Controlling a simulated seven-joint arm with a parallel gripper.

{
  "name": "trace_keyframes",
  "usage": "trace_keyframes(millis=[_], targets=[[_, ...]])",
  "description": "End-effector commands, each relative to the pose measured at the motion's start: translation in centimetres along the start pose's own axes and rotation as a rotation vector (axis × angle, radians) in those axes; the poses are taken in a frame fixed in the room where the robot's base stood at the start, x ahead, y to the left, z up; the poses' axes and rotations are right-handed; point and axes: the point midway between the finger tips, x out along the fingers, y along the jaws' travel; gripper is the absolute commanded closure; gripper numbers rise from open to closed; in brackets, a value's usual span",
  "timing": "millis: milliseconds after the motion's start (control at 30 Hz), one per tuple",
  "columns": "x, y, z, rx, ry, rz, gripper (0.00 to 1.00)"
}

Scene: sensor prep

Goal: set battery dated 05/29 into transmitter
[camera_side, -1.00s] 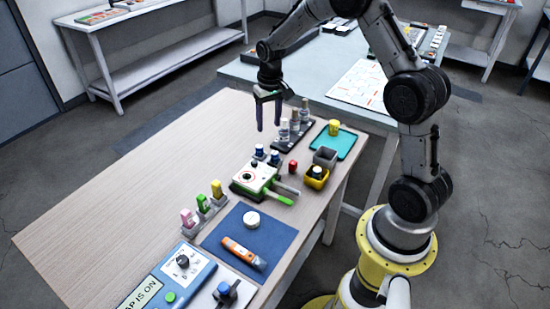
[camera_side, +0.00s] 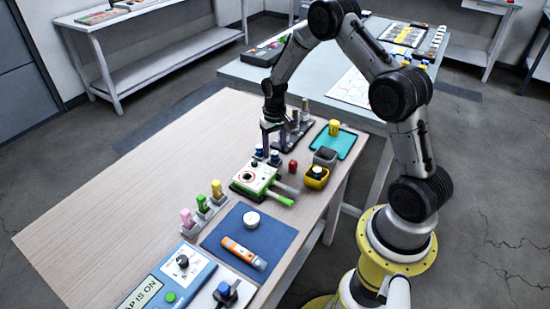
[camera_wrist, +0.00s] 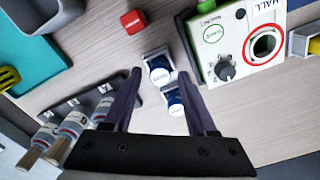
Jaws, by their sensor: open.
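Two small blue-topped cylinders, which look like the batteries, stand in pale holders; in the wrist view one (camera_wrist: 160,74) is between my fingertips and the other (camera_wrist: 175,102) is just behind it. Their labels are too small to read. They also show in the side view, left (camera_side: 259,151) and right (camera_side: 275,158). My gripper (camera_wrist: 160,73) is open and empty, pointing down over them; it also shows in the side view (camera_side: 272,145). A white-and-green box (camera_wrist: 228,72) with a knob and a red-ringed round opening, possibly the transmitter, is to their right; it also shows in the side view (camera_side: 250,180).
A rack of bottles (camera_wrist: 70,128) stands close to my gripper. A red block (camera_wrist: 134,22), grey bin (camera_side: 325,157), yellow bin (camera_side: 317,182) and teal tray (camera_side: 346,145) are nearby. A blue mat (camera_side: 225,226) holds an orange device (camera_side: 243,253). The table's left side is clear.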

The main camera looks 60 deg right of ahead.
Motion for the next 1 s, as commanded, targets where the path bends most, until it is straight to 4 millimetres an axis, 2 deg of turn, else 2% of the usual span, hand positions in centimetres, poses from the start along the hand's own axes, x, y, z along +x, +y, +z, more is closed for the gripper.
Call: trace_keyframes(millis=[200, 700, 1000], targets=[[0.87, 0.00, 0.06, 0.000, -0.002, 0.000, 0.43], [0.81, 0.02, 0.02, 0.000, -0.001, 0.000, 0.44], [0.81, 0.02, 0.02, 0.000, -0.001, 0.000, 0.98]])
